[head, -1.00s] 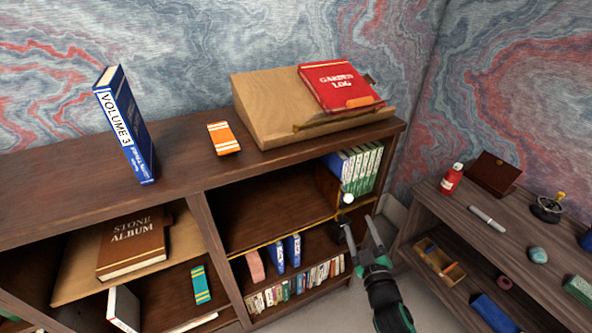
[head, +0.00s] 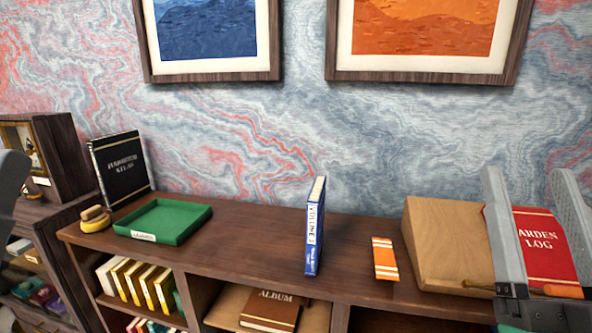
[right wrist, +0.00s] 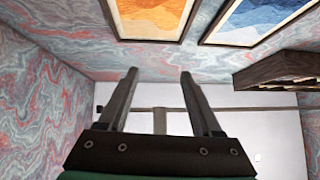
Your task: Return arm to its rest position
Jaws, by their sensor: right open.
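My right gripper (head: 527,176) is raised at the right of the head view, fingers pointing up. It is open, with nothing between its fingers, and partly covers the red Garden Log (head: 546,240) behind it. In the right wrist view its two fingers (right wrist: 160,75) are apart and empty, with wall, pictures and ceiling beyond. A grey part of my left gripper (head: 10,185) shows at the left edge of the head view; its jaws cannot be made out.
The shelf top (head: 245,235) carries a green tray (head: 165,238), a black atlas (head: 122,170), an upright blue Volume 3 book (head: 314,230), an orange striped item (head: 384,259) and a wooden slanted stand (head: 440,245). Two framed pictures (head: 420,65) hang behind.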

